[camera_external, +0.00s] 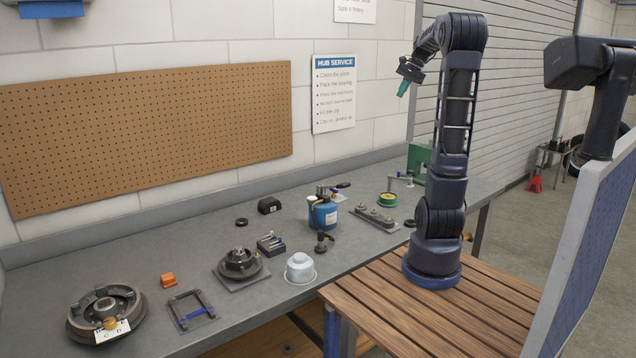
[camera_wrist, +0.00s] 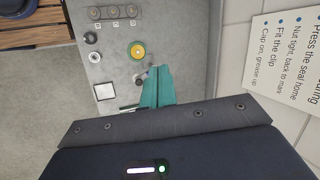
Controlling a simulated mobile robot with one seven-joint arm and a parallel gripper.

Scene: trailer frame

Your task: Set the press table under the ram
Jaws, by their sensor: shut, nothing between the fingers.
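A green press-like frame (camera_external: 419,158) stands at the far right end of the bench, partly hidden behind my arm. A small grey post with an arm stands just left of it. I cannot make out its ram. A pale square plate (camera_wrist: 106,91) lies flat on the bench in the wrist view; I cannot tell whether it is the press table. My gripper (camera_external: 403,89) is raised high above the bench, shut and empty. Its teal fingers (camera_wrist: 157,86) in the wrist view hide part of the bench.
A yellow-green ring (camera_external: 387,201) and a tray of round parts (camera_external: 376,218) lie near the press. A blue can (camera_external: 323,215), a white domed part (camera_external: 300,267) and a hub (camera_external: 239,263) stand further left. A sign (camera_wrist: 290,60) hangs on the wall.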

